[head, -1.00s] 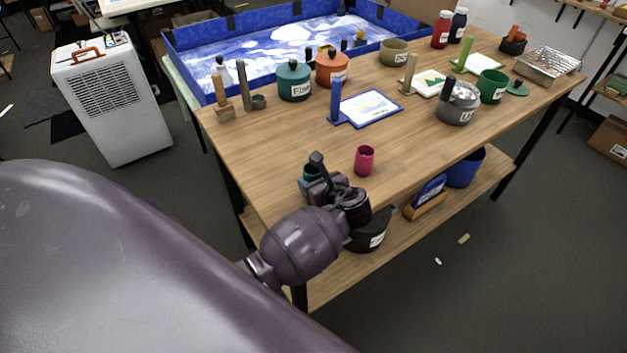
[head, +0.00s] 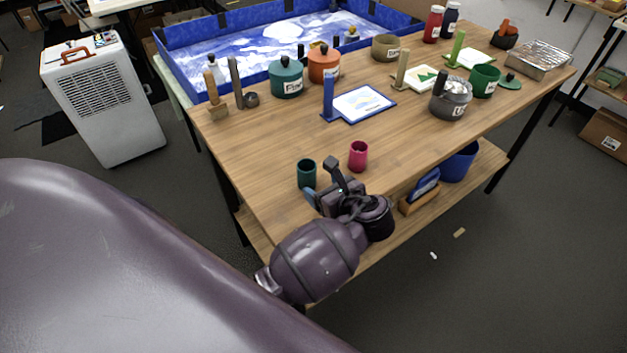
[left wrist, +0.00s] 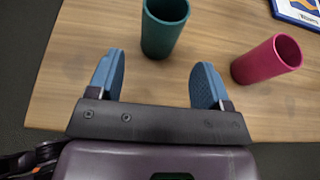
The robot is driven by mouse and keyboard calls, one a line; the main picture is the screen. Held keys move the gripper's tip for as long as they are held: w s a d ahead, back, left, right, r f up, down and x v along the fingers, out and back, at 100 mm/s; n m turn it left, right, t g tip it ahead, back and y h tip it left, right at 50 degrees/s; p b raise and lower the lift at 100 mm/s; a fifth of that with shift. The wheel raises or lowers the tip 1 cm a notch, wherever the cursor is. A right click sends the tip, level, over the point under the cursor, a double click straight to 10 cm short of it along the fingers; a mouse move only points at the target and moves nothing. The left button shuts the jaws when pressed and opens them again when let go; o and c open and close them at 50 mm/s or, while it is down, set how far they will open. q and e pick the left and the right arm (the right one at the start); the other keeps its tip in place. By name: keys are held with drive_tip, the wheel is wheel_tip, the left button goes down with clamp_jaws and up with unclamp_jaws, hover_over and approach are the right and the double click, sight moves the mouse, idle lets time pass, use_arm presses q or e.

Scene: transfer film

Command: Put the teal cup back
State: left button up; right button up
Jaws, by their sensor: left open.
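The teal cup (head: 307,173) stands upright on the wooden table (head: 225,160), close to its front left part. In the left wrist view the teal cup (left wrist: 163,30) is just beyond my fingertips, roughly centred between them and not gripped. My left gripper (head: 325,188) is open and empty, a little in front of the cup; its two blue fingers (left wrist: 158,78) are spread wide in the left wrist view. A magenta cup (head: 358,156) stands upright to the right of the teal cup. It also shows in the left wrist view (left wrist: 267,60), beyond the right finger. My right gripper is not in view.
A blue stand with a picture board (head: 364,104), a teal pot (head: 287,78), an orange pot (head: 324,64) and a grey pot (head: 451,98) stand farther back. A blue-walled tray (head: 185,70) lies behind. The wood around the two cups is clear.

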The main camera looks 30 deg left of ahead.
use_arm(q)
drive_tip(key=shift+v, duration=2.25)
drive_tip(key=shift+d, duration=0.1)
